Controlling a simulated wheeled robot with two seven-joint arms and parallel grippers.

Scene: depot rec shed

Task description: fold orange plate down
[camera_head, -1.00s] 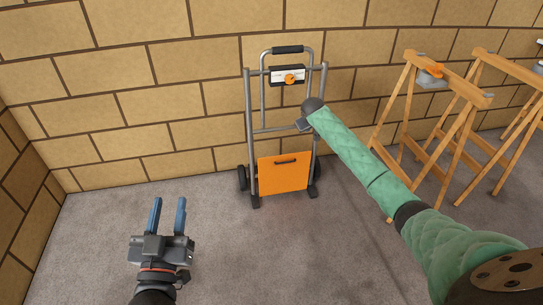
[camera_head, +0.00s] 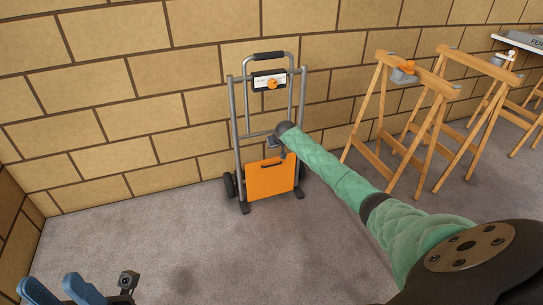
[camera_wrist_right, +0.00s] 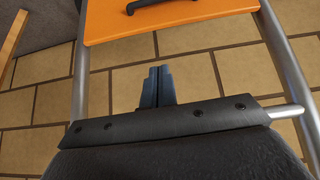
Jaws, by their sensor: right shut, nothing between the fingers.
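The orange plate (camera_head: 270,182) stands upright at the bottom of a grey hand truck (camera_head: 236,130), with a dark handle near its top edge. In the right wrist view the plate (camera_wrist_right: 180,22) and part of its handle (camera_wrist_right: 150,5) show at the top. My right gripper (camera_wrist_right: 157,72) is shut and empty, between the truck's two side tubes and apart from the plate in the picture. In the head view it is mostly hidden by my right wrist, just above the plate. My left gripper (camera_head: 54,282) is open and empty at the lower left, partly cut off.
The truck stands close to a tan block wall (camera_head: 110,70) and carries a small box with an orange knob (camera_head: 272,84). Wooden trestles (camera_head: 400,110) stand to the right, one with an orange-topped item (camera_head: 404,70). The floor left of the truck is clear.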

